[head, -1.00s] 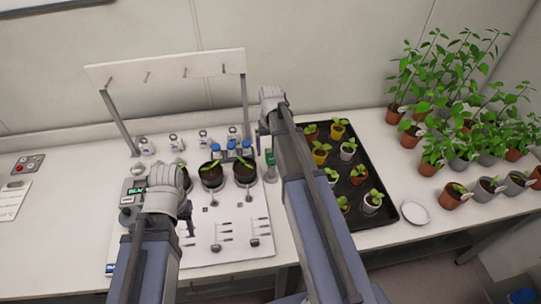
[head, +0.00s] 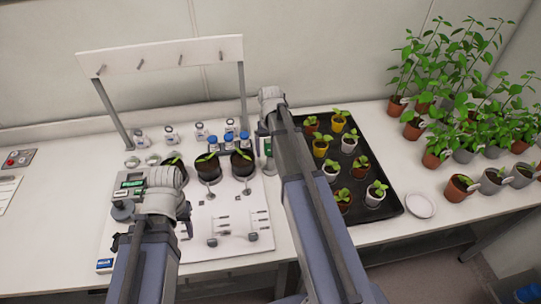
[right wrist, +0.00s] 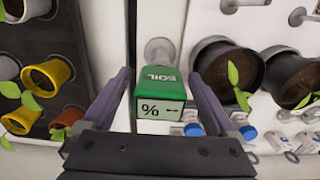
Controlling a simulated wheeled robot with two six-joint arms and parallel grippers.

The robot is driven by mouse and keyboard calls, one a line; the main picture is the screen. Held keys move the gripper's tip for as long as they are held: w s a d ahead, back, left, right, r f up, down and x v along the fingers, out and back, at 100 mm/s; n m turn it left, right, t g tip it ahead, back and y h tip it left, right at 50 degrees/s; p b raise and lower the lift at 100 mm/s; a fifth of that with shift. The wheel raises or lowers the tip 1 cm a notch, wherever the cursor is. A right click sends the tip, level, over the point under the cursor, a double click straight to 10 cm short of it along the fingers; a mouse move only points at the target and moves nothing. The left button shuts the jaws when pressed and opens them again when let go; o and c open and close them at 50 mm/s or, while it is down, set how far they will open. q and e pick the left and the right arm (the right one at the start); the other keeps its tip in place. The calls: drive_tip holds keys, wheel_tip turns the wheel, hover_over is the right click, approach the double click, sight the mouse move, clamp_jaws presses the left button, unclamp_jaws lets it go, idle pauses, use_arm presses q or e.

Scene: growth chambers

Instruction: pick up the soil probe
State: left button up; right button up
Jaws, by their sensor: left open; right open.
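The soil probe has a green head marked SOIL with a small "% --" display (right wrist: 160,95). In the head view its green head (head: 267,147) shows beside my right gripper (head: 263,141), at the right edge of the white board. In the right wrist view my right gripper (right wrist: 163,85) is open, with one dark finger on each side of the green head. I see no clear grip on it. My left gripper (head: 186,213) is open over the left part of the board, apart from the probe; its fingers are partly hidden by its wrist.
Dark soil pots (head: 207,165) stand on the white board (head: 205,225) left of the probe, with blue-capped bottles (head: 229,138) behind. A black tray (head: 390,213) of seedling pots lies close on the right. A pegged rack (head: 160,57) stands behind. A white saucer (head: 420,206) sits further right.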

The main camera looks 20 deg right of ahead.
use_arm(q)
wheel_tip(320, 180, down, 3)
drive_tip(key=shift+r+b, duration=0.1)
drive_tip(key=shift+b, duration=0.85)
use_arm(e)
wheel_tip(320, 180, down, 3)
drive_tip(key=shift+r, duration=0.1)
drive_tip(key=shift+c, duration=0.3)
clamp_jaws()
use_arm(q)
drive_tip(key=shift+r, duration=0.25)
use_arm(e)
drive_tip(key=shift+r, duration=0.2)
use_arm(q)
wheel_tip(320, 180, up, 10)
drive_tip(key=p, duration=1)
drive_tip(key=shift+f, duration=0.2)
use_arm(e)
wheel_tip(320, 180, up, 10)
drive_tip(key=shift+f, duration=0.15)
